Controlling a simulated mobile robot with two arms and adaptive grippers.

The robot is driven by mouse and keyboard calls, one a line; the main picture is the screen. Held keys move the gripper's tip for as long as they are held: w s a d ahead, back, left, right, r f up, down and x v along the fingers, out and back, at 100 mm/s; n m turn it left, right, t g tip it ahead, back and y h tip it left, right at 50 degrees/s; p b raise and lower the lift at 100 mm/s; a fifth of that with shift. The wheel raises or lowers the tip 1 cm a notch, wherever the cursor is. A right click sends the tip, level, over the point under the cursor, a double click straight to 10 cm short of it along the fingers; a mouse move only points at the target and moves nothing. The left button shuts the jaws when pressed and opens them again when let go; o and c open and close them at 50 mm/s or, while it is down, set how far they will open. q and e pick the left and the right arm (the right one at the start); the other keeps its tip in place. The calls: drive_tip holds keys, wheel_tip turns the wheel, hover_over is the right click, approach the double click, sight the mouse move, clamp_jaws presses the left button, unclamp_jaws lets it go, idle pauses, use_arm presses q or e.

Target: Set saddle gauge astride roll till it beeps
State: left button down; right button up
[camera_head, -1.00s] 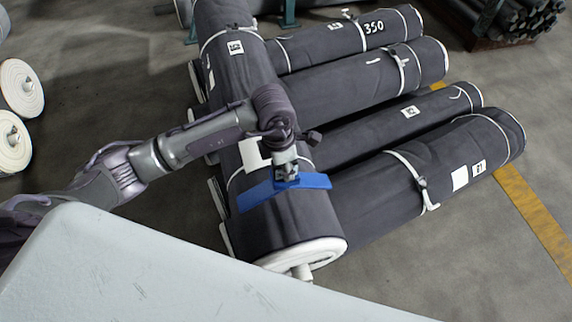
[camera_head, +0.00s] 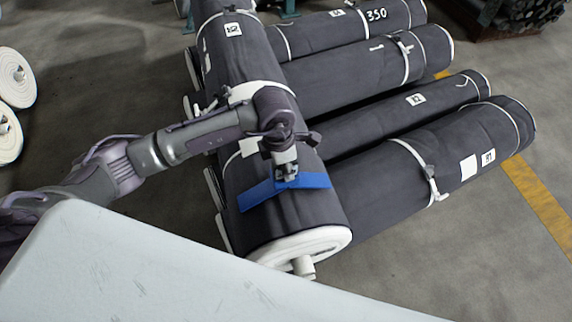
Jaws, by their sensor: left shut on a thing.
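The saddle gauge (camera_head: 316,180) is a blue, shallow V-shaped piece. My left gripper (camera_head: 287,173) is shut on the middle of it, over the near end of a long dark grey roll (camera_head: 300,212). The gauge's two wings spread to either side across the top of the roll. In this view it looks seated on or very close to the roll; I cannot tell whether it touches. No light or display shows on it. The roll has a white end with a core stub pointing toward me. My right gripper is out of view.
Several more dark rolls (camera_head: 375,68) lie to the right, strapped and labelled. White-ended rolls (camera_head: 14,80) are at the left edge. A pale grey surface (camera_head: 130,270) fills the lower left. A yellow floor line (camera_head: 540,200) runs at the right, with bare floor around it.

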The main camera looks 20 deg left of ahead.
use_arm(q)
drive_tip(key=shift+f, duration=0.15)
idle(0.5)
drive_tip(key=shift+f+b, duration=0.45)
drive_tip(key=shift+b, duration=0.05)
drive_tip(key=c, duration=0.9)
unclamp_jaws()
drive_tip(key=shift+o, duration=0.7)
drive_tip(key=r, duration=0.8)
drive_tip(key=a+r, duration=0.1)
drive_tip(key=r, duration=0.3)
drive_tip(key=shift+s+a, duration=0.1)
drive_tip(key=shift+s, duration=0.3)
drive_tip(key=shift+s+f, duration=0.1)
drive_tip(key=shift+f, duration=0.05)
